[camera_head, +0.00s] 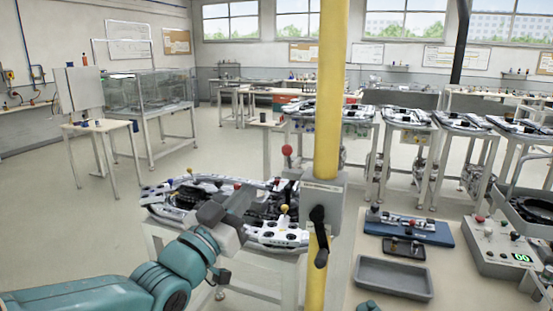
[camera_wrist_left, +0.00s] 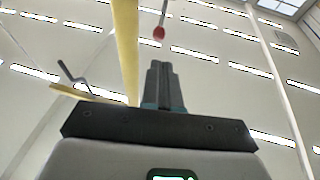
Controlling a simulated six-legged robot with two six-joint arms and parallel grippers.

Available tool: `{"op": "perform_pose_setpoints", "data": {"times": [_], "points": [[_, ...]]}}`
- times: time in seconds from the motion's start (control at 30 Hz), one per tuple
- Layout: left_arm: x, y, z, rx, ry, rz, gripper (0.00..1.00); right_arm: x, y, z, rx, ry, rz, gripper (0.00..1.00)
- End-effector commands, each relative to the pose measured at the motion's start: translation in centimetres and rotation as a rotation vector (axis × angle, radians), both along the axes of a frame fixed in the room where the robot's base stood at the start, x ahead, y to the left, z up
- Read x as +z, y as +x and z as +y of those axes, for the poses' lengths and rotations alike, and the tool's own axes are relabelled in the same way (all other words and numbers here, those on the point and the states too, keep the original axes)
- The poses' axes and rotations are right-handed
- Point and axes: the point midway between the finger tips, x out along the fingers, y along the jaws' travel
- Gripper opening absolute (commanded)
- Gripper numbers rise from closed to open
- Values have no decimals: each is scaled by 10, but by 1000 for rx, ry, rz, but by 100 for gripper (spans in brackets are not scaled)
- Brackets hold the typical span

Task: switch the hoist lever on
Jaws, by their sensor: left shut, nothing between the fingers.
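The hoist is a grey box (camera_head: 322,195) on a yellow post (camera_head: 330,95), with a black crank (camera_head: 319,235) on its front. A lever with a red ball knob (camera_head: 287,150) stands up at the box's left side. In the left wrist view the red knob (camera_wrist_left: 158,33) appears just beyond my fingertips, apart from them in the picture. My left gripper (camera_head: 248,192) is low and left of the lever, over the ring track. In the left wrist view its fingers (camera_wrist_left: 160,66) are shut together and empty. My right gripper is not in view.
The ring track (camera_head: 275,238) on its stand, with small coloured knobs, lies under my left gripper. A grey tray (camera_head: 394,278), a blue board (camera_head: 410,228) and a control box (camera_head: 500,247) sit on the right-hand table. Open floor (camera_head: 60,220) lies to the left.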

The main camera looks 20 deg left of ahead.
Motion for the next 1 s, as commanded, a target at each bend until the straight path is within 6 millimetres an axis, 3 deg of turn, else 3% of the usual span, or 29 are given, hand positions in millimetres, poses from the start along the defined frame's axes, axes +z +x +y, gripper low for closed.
{"op": "perform_pose_setpoints", "data": {"times": [0.3,0.5,0.7,1.0], "points": [[24,65,-17,-1,1,3,0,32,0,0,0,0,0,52],[32,95,-25,-1,1,1,0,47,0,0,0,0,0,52],[34,109,-27,0,0,1,0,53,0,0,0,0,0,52],[34,110,-28,0,0,0,0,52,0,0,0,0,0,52]]}}
